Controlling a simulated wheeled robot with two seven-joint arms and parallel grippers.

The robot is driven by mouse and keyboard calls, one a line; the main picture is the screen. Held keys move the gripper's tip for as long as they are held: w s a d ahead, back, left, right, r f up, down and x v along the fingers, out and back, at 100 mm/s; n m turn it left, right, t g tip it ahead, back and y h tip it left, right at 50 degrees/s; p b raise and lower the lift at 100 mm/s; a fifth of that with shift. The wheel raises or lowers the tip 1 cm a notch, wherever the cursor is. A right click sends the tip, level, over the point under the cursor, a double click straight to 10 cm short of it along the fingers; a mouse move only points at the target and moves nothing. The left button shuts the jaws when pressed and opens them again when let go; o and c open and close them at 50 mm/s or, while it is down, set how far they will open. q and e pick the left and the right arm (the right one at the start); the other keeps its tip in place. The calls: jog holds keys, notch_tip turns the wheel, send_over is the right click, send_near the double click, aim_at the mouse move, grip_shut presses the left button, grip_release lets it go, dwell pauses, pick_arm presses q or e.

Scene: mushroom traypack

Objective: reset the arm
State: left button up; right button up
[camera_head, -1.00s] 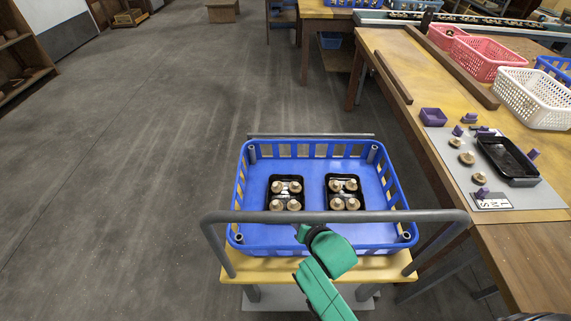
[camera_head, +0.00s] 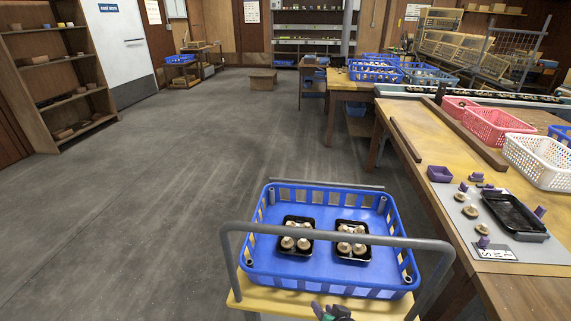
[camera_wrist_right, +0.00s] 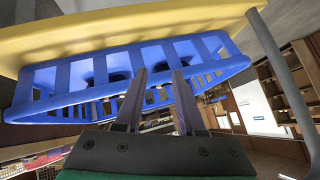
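My right gripper (camera_head: 332,313) shows only in part at the bottom edge of the head view, in front of the cart's near edge. In the right wrist view its two purple fingers (camera_wrist_right: 159,73) stand apart with nothing between them. They point toward the slatted wall of the blue basket (camera_wrist_right: 70,78), which looks upside down there. In the head view the blue basket (camera_head: 290,277) sits on the cart and holds two black trays of pale mushrooms, a left tray (camera_head: 296,250) and a right tray (camera_head: 353,257). My left gripper is not in view.
The cart's grey handle bar (camera_head: 335,234) arches across the basket's near side. The worktable (camera_head: 425,189) at right holds a purple box (camera_head: 440,174), loose mushrooms, an empty black tray (camera_head: 513,217) and pink and white baskets. The floor at left is clear.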

jog(key=s+d+f+n+g, duration=0.1)
jog(key=s+d+f+g, duration=0.1)
jog(key=s+f, duration=0.35)
jog(key=s+d+f+n+g+h+p, duration=0.1)
jog(key=s+d+f, duration=0.15)
jog(key=f, duration=0.65)
jog(key=s+d+f+n+g, duration=0.1)
jog(key=s+d+f+g, duration=0.2)
jog(key=f, duration=0.4)
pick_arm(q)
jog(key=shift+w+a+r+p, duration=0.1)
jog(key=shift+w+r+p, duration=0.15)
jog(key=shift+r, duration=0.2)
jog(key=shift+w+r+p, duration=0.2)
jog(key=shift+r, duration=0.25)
pick_arm(e)
jog(key=s+d+f+n+g, duration=0.1)
jog(key=s+d+f, duration=0.3)
jog(key=s, duration=0.6)
jog(key=s+d+f+n+g+h, duration=0.1)
jog(key=s+d+f, duration=0.3)
jog(key=s, duration=0.6)
jog(key=shift+d+f, duration=0.15)
jog(key=shift+f, duration=0.4)
